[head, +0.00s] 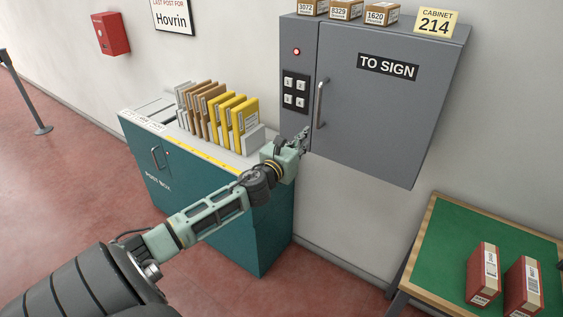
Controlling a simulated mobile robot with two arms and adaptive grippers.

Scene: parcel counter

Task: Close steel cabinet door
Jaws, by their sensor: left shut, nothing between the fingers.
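The grey steel cabinet (370,110) is fixed on the wall at the upper right. Its door (385,115) bears a "TO SIGN" label and looks flush with the cabinet front. A vertical bar handle (321,104) sits on the door's left side. My left gripper (304,136) is shut and empty, in front of the cabinet's lower left part, below and left of the handle. Whether it touches the cabinet cannot be told. My right gripper is not in view.
A teal post box (270,230) with several upright envelopes (215,112) stands left of the cabinet. A green-topped table (450,250) with two red boxes (484,275) is at lower right. Small parcels (346,9) and a "CABINET 214" sign (436,22) top the cabinet.

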